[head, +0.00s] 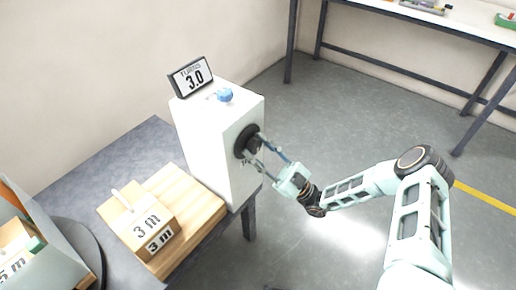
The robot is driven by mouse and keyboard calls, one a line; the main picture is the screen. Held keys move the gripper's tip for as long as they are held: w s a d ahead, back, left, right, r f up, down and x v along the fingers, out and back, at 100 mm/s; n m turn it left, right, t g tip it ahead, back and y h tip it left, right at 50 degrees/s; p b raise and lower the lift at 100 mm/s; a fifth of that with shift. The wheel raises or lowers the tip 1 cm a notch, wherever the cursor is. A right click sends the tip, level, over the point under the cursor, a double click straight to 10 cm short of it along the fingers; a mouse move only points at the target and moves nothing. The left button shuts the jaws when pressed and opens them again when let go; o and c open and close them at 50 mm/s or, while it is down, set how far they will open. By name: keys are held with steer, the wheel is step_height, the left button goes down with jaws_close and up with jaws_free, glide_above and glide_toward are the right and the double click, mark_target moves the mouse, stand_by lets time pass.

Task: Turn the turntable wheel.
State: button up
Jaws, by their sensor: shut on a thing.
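The turntable wheel, a black round hub (246,138), sits on the right-hand face of a white upright box (213,150). My gripper (259,151) reaches it from the right, with its fingers closed at the front of the wheel; the exact contact is partly hidden by the fingers. A blue knob (225,95) is on the box top.
A wooden board (195,207) on the grey table (115,160) bears a tan box marked "3 m" (148,222). An open container (22,215) stands on a dark round disc (85,250) at lower left. A bench (440,18) is at the back right.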

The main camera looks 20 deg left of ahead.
steer(key=shift+a+r, duration=0.1)
steer(key=shift+r, duration=0.05)
steer(key=o, duration=1.2)
steer(key=shift+c, duration=0.2)
steer(key=v, duration=1.2)
